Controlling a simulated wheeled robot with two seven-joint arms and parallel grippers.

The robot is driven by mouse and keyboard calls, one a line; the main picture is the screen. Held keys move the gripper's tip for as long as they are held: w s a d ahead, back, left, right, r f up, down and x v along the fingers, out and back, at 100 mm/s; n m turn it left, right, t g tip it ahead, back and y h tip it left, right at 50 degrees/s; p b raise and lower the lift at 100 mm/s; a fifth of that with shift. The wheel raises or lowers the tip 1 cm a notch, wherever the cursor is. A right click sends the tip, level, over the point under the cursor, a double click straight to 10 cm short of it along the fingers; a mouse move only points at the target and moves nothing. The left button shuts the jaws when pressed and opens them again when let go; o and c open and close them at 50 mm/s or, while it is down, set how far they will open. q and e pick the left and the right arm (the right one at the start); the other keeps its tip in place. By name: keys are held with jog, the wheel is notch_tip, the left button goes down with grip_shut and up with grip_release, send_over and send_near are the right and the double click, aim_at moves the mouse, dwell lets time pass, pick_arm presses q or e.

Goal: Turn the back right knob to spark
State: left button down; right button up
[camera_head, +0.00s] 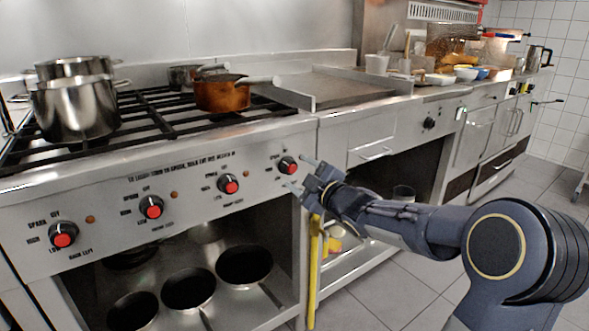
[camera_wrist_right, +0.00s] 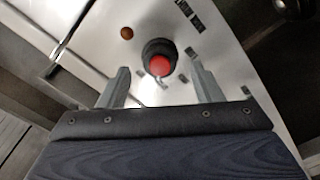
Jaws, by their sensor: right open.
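The stove front has a row of black knobs with red centres. The rightmost knob (camera_head: 288,165) has small printed labels around it, too small to read surely as back right. In the right wrist view a red-centred knob (camera_wrist_right: 159,63) sits between my two fingertips. My right gripper (camera_head: 301,173) is open, with its fingertips just right of the rightmost knob in the head view. The fingers (camera_wrist_right: 159,78) flank the knob with a gap on each side; contact is not visible. My left gripper is not in view.
Other knobs are on the same panel (camera_head: 190,190), including one nearby (camera_head: 227,184). A steel pot (camera_head: 75,110) and a copper pan (camera_head: 222,95) stand on the burners. A yellow handle (camera_head: 313,270) hangs below my right gripper. Pans lie on the shelf underneath.

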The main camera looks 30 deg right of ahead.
jog(key=shift+s+d+p, duration=0.15)
jog(key=shift+s+p, duration=0.25)
jog(key=shift+s, duration=1.9)
jog(key=s+a+f+m+g+y, duration=0.1)
jog(key=s+a+f+m+g, duration=0.4)
jog(key=s, duration=0.5)
jog(key=s+a+f+m+g+y, duration=0.1)
jog(key=s+a+f+m+g, duration=0.3)
jog(key=s+a, duration=0.45)
jog(key=s+a+f+m+g+y, duration=0.1)
jog(key=s+a+f+m+g, duration=0.3)
jog(key=s, duration=0.8)
notch_tip(320, 180, up, 33)
jog(key=p, duration=3.4)
jog(key=shift+w+t, duration=0.25)
jog(key=shift+t, duration=0.05)
